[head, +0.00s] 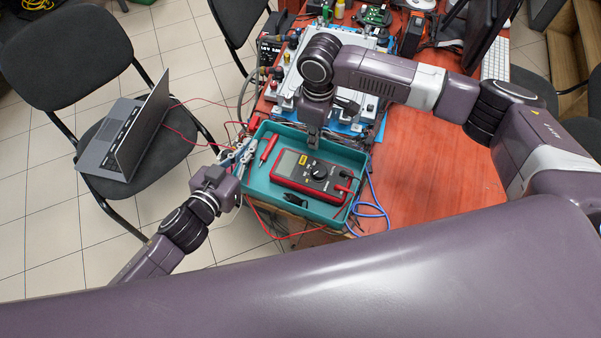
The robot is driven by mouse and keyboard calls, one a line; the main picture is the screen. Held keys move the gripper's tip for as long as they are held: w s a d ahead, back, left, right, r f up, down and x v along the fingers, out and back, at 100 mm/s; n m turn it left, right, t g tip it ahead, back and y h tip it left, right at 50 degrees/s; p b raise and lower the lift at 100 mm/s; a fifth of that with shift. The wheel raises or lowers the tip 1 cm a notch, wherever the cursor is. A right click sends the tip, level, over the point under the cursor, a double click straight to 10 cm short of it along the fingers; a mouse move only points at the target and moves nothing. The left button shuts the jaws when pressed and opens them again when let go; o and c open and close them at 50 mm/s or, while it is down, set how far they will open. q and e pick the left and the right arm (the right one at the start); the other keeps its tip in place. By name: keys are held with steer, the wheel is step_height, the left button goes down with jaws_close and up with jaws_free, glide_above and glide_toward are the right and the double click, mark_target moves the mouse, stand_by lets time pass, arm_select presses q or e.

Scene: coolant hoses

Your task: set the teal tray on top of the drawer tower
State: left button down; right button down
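The teal tray (266,192) is at the table's near-left corner and holds a red-and-grey multimeter (313,173), a red-handled tool (269,148) and a small black item (295,200). My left gripper (241,154) is at the tray's left rim; whether its fingers are closed on the rim is unclear. My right gripper (313,143) points down at the tray's far side, and its fingertips are too small to read. I cannot make out a drawer tower; what is under the tray is hidden.
A reddish table (420,165) has clear room right of the tray. Electronics on a blue mat (375,128) stand behind it. Red cables and a blue cable (371,207) hang around the tray. A chair with a laptop (125,135) stands at left.

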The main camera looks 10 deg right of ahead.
arm_select(q)
steer(key=shift+r, duration=0.25)
arm_select(e)
steer(key=shift+r, duration=0.2)
